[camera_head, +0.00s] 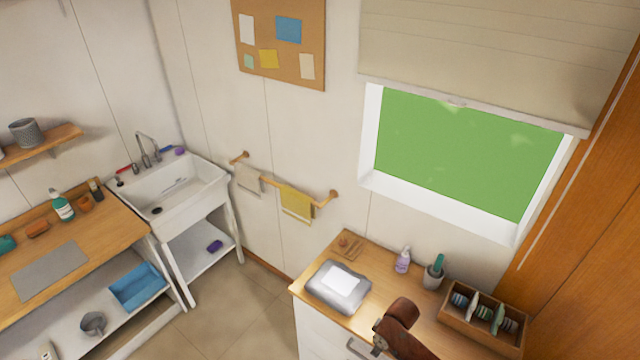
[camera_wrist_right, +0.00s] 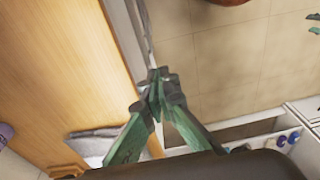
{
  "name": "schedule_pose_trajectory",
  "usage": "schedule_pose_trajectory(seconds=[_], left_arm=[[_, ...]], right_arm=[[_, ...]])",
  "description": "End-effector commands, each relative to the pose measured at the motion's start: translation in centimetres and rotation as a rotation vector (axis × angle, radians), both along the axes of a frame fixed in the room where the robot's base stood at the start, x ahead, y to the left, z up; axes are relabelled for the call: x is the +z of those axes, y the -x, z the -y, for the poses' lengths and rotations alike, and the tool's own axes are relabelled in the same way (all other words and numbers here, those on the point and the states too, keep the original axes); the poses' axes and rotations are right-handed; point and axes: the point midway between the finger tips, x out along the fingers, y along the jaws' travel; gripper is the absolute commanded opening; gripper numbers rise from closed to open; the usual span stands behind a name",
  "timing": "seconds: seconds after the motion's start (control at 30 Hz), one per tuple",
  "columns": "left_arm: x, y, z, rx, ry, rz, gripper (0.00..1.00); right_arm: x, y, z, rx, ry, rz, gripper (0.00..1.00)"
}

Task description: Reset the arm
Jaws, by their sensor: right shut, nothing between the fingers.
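My right gripper (camera_wrist_right: 157,88) shows in the right wrist view with its green fingers meeting at the tips, shut and empty. It is over the edge region between a wooden counter top (camera_wrist_right: 60,70) and the tiled floor. In the head view, a reddish-brown part of my right arm (camera_head: 400,328) shows at the bottom, in front of the wooden counter (camera_head: 448,338); the fingertips cannot be made out there. My left gripper is not in view.
On the counter are a grey packet (camera_head: 322,299), a purple bottle (camera_head: 403,261), a cup (camera_head: 432,278) and a wooden rack (camera_head: 456,313) of dishes. A sink (camera_head: 160,196) and workbench (camera_head: 100,228) stand left. The tiled floor (camera_head: 225,308) between is clear.

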Motion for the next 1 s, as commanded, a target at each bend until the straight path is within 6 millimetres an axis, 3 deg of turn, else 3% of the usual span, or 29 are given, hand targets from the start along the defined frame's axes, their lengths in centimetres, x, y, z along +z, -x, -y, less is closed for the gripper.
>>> schedule_pose_trajectory(seconds=[0.13,0.27,0.5,1.0], left_arm=[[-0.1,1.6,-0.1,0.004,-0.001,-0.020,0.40],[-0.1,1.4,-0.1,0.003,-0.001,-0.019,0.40],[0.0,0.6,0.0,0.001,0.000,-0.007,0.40],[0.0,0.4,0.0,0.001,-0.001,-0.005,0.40]], right_arm=[[-0.6,3.5,-1.3,-0.082,-0.070,0.026,0.00],[-0.3,7.1,-0.6,-0.225,-0.127,0.068,0.00],[1.3,13.5,5.3,-0.545,-0.138,0.145,0.00],[4.2,23.1,15.3,-0.910,-0.016,0.214,0.00]])
